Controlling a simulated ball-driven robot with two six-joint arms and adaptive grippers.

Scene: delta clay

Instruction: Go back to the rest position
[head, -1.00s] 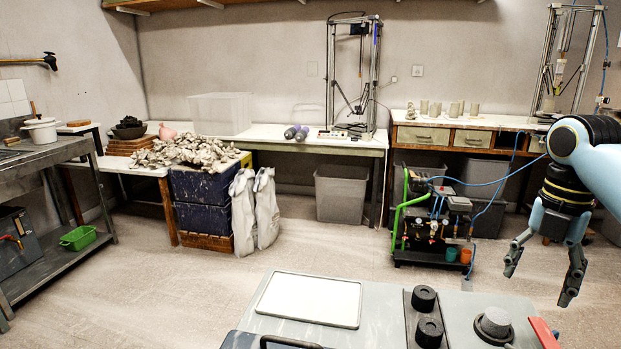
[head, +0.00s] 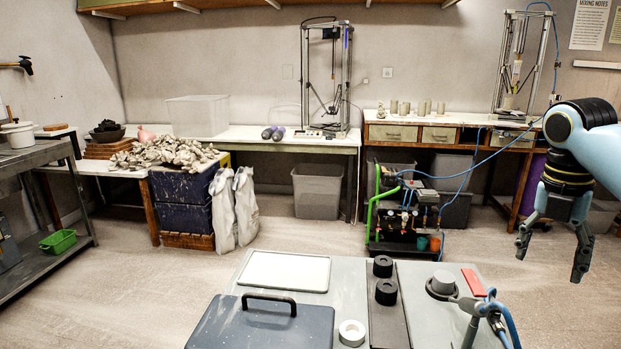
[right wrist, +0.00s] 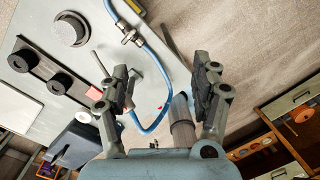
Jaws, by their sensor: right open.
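My right gripper (head: 552,250) hangs at the right side of the head view, fingers pointing down and spread apart, with nothing between them. It is above the floor, to the right of the grey worktop. In the right wrist view the two fingers (right wrist: 160,90) of the same gripper are apart and empty, with a blue hose and the worktop edge beyond them. My left gripper does not show in either view.
The grey worktop (head: 345,290) stands in front, bearing a white board (head: 287,271), a dark case (head: 262,325), black round knobs (head: 386,292), a white tape roll (head: 352,332) and a blue hose (head: 507,318). A wheeled pump cart (head: 405,225) stands behind. Open floor lies between.

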